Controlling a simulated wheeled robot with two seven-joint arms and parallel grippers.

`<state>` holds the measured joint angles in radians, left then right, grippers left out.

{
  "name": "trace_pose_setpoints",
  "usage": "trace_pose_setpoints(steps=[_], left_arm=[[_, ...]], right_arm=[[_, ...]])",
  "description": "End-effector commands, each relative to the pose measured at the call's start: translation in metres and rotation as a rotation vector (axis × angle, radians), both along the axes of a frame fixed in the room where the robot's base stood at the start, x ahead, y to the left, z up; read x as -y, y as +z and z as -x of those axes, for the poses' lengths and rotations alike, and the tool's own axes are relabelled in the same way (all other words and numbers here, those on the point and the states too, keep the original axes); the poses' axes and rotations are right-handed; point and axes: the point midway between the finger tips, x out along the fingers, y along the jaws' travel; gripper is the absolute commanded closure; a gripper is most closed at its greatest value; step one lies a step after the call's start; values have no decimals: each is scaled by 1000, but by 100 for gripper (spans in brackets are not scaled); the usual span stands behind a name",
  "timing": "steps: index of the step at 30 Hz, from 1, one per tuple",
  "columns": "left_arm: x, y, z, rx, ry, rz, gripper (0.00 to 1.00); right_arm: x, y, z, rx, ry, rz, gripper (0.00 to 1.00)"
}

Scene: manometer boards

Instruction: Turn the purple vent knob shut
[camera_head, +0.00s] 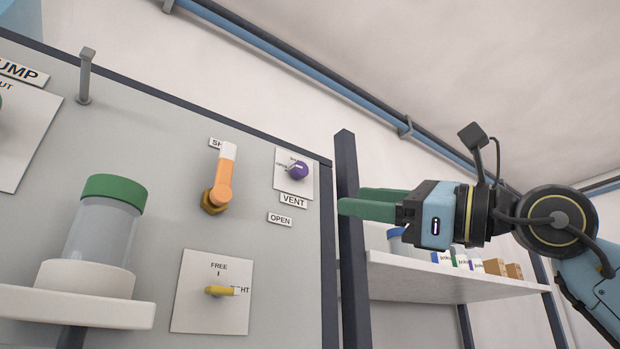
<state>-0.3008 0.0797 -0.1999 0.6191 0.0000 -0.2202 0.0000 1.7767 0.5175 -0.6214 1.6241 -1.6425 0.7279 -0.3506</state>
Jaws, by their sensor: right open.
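The purple vent knob (298,170) is on a small white plate (308,187) at the board's upper right, above the VENT label (293,201). Its white pointer reaches left toward small lettering that seems to read OPEN. My right gripper (345,201) comes in from the right with its green fingers pointing left. It is open and empty, to the right of the knob and a little lower, in front of the dark post. It does not touch the knob. My left gripper is not in view.
The grey board (150,230) also carries an orange-handled valve (224,172), a yellow lever (221,290) and a green-capped jar (103,235) on a white shelf. A dark post (349,260) stands at its right. Behind it, a shelf (450,280) holds small boxes.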

Motion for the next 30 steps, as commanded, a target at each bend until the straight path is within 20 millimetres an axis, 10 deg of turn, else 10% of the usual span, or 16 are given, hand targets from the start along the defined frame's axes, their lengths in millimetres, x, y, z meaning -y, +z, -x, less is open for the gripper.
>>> trace_pose_setpoints(steps=[11,30], left_arm=[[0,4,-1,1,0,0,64],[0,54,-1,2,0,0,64]], right_arm=[[22,48,19,135,-245,147,54],[-66,81,-48,134,-240,144,54]])
